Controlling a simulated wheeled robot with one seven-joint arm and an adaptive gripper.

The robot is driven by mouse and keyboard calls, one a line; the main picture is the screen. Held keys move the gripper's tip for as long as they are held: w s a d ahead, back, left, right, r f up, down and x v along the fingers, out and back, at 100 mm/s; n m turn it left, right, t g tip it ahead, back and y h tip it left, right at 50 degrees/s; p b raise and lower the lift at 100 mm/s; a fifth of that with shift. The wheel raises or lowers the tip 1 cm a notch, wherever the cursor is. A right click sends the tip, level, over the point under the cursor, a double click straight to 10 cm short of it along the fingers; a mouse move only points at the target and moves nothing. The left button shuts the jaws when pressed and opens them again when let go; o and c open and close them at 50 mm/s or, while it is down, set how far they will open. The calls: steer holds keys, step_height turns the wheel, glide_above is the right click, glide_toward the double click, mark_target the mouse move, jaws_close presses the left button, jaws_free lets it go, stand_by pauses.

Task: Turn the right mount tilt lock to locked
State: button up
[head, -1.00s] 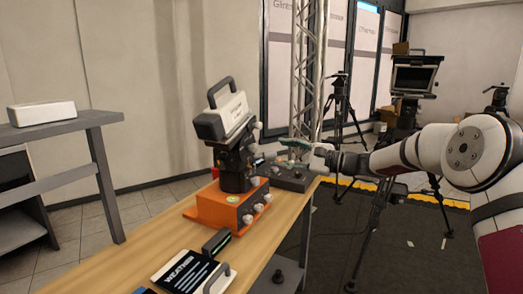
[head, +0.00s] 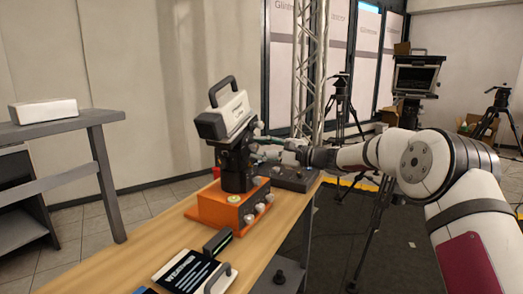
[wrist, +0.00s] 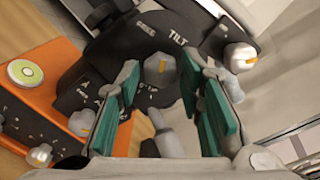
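The camera mount, with an orange base (head: 228,208) and a dark head (head: 238,165), stands on the wooden table and carries a white camera (head: 227,116). In the wrist view, a grey knob with an orange mark (wrist: 160,69) sits on a dark plate (wrist: 135,45) lettered TILT. My gripper (wrist: 161,82) is open, with its green-padded fingers on either side of this knob; I cannot tell whether they touch it. In the head view my gripper (head: 262,147) reaches the mount's right side. Smaller lettering beside the knob is too blurred to read surely.
More knobs (wrist: 239,56) stand near the fingers. A WEATHER card (head: 188,272) lies at the table's front. A truss (head: 309,70) rises behind.

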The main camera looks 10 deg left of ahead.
jaws_close()
steer(key=shift+m, duration=0.3)
steer(key=m+p, duration=0.1)
steer(key=m, duration=0.2)
steer(key=m+p, duration=0.1)
steer(key=m, duration=0.8)
steer(key=shift+m+p, duration=0.3)
steer(key=shift+p, duration=0.1)
steer(key=shift+m, duration=2.3)
steer(key=shift+p, duration=0.3)
